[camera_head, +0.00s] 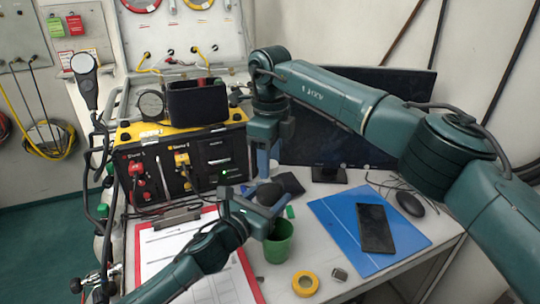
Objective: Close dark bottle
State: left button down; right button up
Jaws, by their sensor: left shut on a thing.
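My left gripper (266,212) is the lower one. It reaches in from the lower left over the table, just above and left of a green cup (279,245), and is shut. A dark rounded thing (269,193) shows at its fingers, and most of its outline is hidden. I cannot tell whether this is the dark bottle. My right gripper (264,160) is the upper one. It points down in front of the yellow-and-black panel box (165,165), above the dark rounded thing. I cannot tell how far apart its fingers are.
A red-edged clipboard (160,250) lies at the left, partly under my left arm. A blue folder (335,220) with a black phone (375,228), a mouse (409,203) and yellow tape (305,284) lie at the right. A monitor (330,140) stands behind. Hoses and valves line the left edge.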

jog(key=c, duration=0.9)
jog(key=o, duration=1.2)
jog(key=shift+c, duration=0.2)
notch_tip(320, 180, up, 12)
pick_arm(q)
jog(key=shift+c, duration=1.9)
grip_release()
